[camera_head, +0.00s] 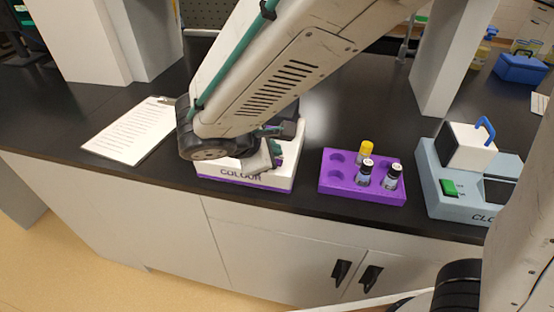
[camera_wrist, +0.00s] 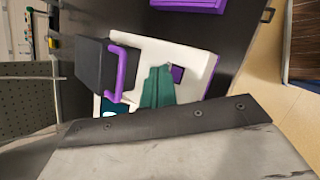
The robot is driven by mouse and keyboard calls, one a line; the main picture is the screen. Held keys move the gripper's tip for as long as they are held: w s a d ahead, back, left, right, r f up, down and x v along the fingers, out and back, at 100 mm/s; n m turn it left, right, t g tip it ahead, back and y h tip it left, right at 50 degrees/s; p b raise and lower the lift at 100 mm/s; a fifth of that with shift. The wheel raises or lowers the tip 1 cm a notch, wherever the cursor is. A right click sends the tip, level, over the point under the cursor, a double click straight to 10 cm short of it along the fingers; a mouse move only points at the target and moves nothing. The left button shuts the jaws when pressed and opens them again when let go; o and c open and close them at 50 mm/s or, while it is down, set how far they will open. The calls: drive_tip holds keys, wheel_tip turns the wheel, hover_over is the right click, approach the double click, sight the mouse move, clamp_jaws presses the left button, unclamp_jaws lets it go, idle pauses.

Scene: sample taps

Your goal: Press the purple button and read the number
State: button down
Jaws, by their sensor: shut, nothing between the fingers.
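The white device marked "COLOUR" (camera_head: 243,179) stands on the dark bench in the head view, largely covered by my arm. The wrist view shows its white body (camera_wrist: 195,55), a dark lid with a purple handle (camera_wrist: 121,75), and a teal display (camera_wrist: 112,105) partly cut off by my wrist; no number is readable. The purple button (camera_wrist: 178,74) shows beside my green fingertips, partly covered by them. My gripper (camera_wrist: 160,70) is shut and empty, over the device's white top. I cannot tell whether it touches the button.
A purple rack (camera_head: 335,187) with several small vials stands right of the device. A pale blue device with a green button (camera_head: 449,188) is farther right. A clipboard with paper (camera_head: 130,132) lies to the left. The bench's front edge is close.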

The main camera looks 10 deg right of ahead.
drive_tip(key=shift+f, duration=0.15)
idle(0.5)
drive_tip(key=shift+f, duration=0.3)
drive_tip(key=shift+f, duration=0.35)
idle(0.6)
drive_tip(key=shift+r, duration=0.8)
drive_tip(key=shift+r, duration=2.5)
